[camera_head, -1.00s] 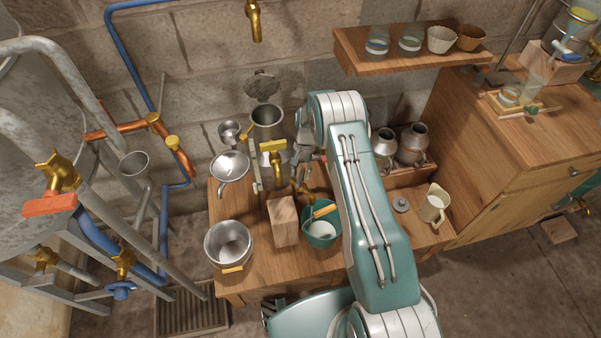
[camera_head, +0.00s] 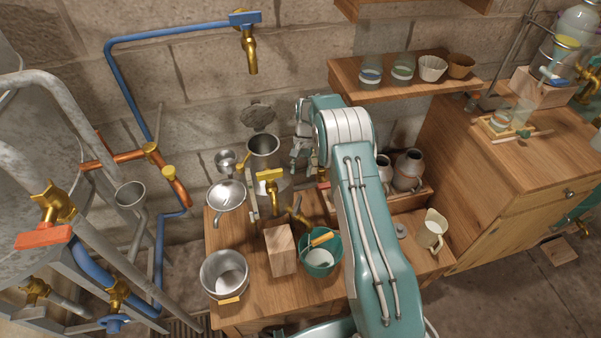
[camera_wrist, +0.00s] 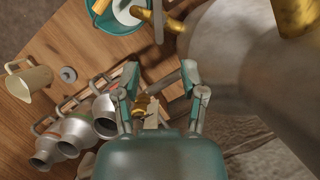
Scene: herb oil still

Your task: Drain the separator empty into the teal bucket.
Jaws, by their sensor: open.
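The separator (camera_head: 264,152) is a tall grey metal vessel on the wooden table. A brass tap (camera_head: 298,212) sits low on its right side; it shows beside the big grey vessel in the wrist view (camera_wrist: 175,25). The teal bucket (camera_head: 336,262) stands below that tap, with pale content inside and an orange grip on its handle; it also shows at the top of the wrist view (camera_wrist: 128,26). My gripper (camera_head: 299,160) is open and empty, right of the separator near its rim height; its two fingers show apart in the wrist view (camera_wrist: 160,72). Any flow from the tap cannot be made out.
A wooden block (camera_head: 281,252) stands left of the bucket, and a metal pot (camera_head: 224,275) farther left. Another brass tap (camera_head: 270,185) stands before the separator. Metal cans (camera_head: 407,172) sit in a crate to the right, near a cream jug (camera_head: 432,230). A shelf (camera_head: 400,90) hangs above.

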